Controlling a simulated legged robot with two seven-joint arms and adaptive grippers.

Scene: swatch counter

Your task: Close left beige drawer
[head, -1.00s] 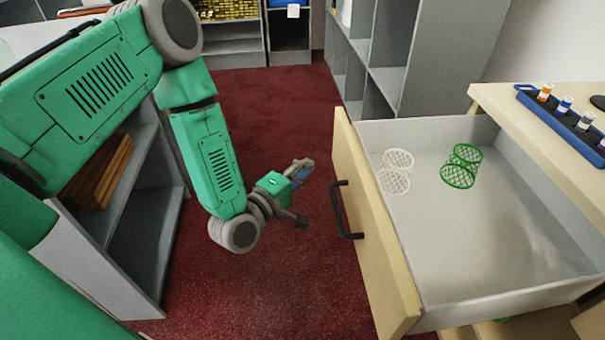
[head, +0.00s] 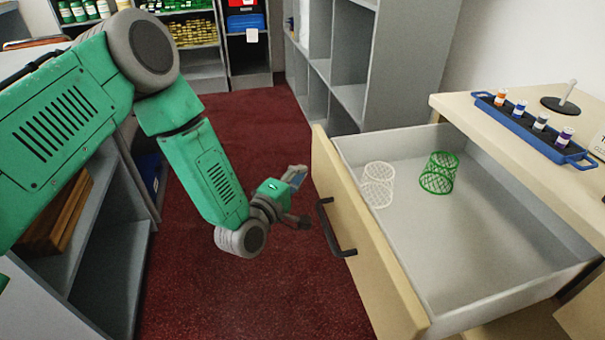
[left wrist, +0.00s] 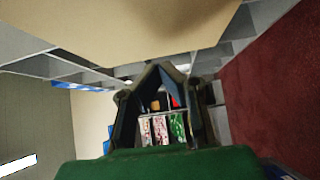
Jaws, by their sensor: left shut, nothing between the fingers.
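The beige drawer (head: 362,235) is pulled open from the counter on the right in the head view. Its front has a black bar handle (head: 335,228). Inside stand a white mesh cup (head: 377,185) and a green mesh cup (head: 439,172). My left gripper (head: 300,197) is just left of the drawer front, apart from the handle. The fingers meet at the tips in the left wrist view (left wrist: 160,70), shut with nothing between them. The drawer front (left wrist: 130,30) fills the top of that view. My right gripper is not in view.
The counter top (head: 460,105) holds a blue tray (head: 530,130) of small bottles and a black-based stand (head: 565,105). A grey shelf unit (head: 360,60) stands behind the drawer. A grey shelf (head: 110,270) is at left. Red carpet (head: 250,300) lies clear between.

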